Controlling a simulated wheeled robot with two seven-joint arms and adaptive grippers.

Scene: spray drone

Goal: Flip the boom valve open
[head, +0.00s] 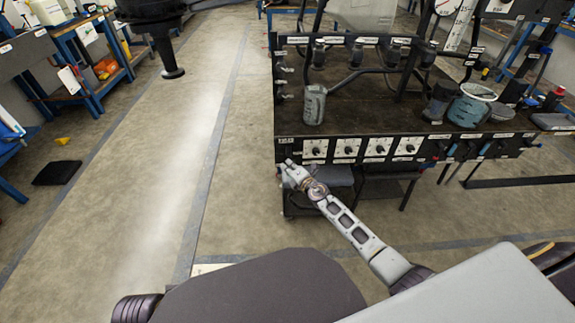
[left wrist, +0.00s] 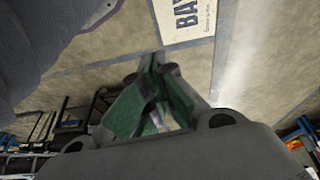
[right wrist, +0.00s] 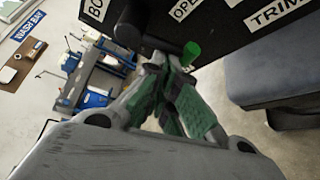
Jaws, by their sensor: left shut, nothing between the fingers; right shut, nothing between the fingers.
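The boom valve shows in the right wrist view as a dark lever (right wrist: 150,40) with a green end (right wrist: 191,52), at the edge of the black panel (right wrist: 225,30). Cut-off labels beginning "BO" and "OPE" are above it. My right gripper (right wrist: 158,62) is shut and empty, its tips close under the lever; I cannot tell whether they touch. In the head view my right gripper (head: 284,168) is at the bench panel's lower left corner, and the lever is too small to make out. My left gripper (left wrist: 157,62) is shut and empty, over open floor; it is outside the head view.
The bench (head: 375,100) carries a row of white switch plates (head: 346,149), a grey canister (head: 314,104) and a bucket (head: 470,106). A dark nozzle-like part (head: 172,62) hangs at upper left.

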